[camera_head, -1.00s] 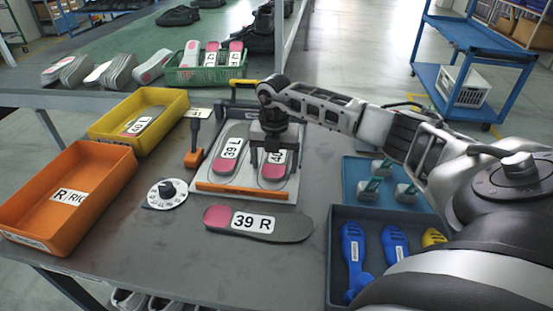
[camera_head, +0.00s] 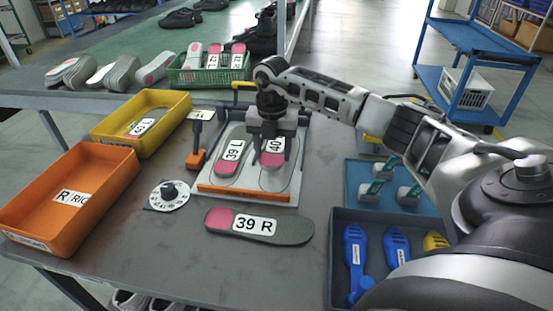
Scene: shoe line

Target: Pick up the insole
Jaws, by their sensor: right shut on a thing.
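My right gripper (camera_head: 271,156) is shut on the insole marked 40 (camera_head: 275,146), over the right half of the fixture plate (camera_head: 246,192). This insole has a pink end and a white label partly hidden by the gripper. It appears raised a little above the plate, with a bare outlined place below it. A grey and pink insole marked 39 L (camera_head: 231,155) lies in the left half of the plate. Another insole, marked 39 R (camera_head: 259,226), lies on the table in front of the plate. My left gripper is out of view.
An orange bin (camera_head: 112,189) and a yellow bin (camera_head: 170,123) stand at the left, the yellow one holding an insole. A size dial (camera_head: 169,194) lies left of the plate. A dark tray of blue tools (camera_head: 338,219) stands at the right. A green basket (camera_head: 181,76) stands behind.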

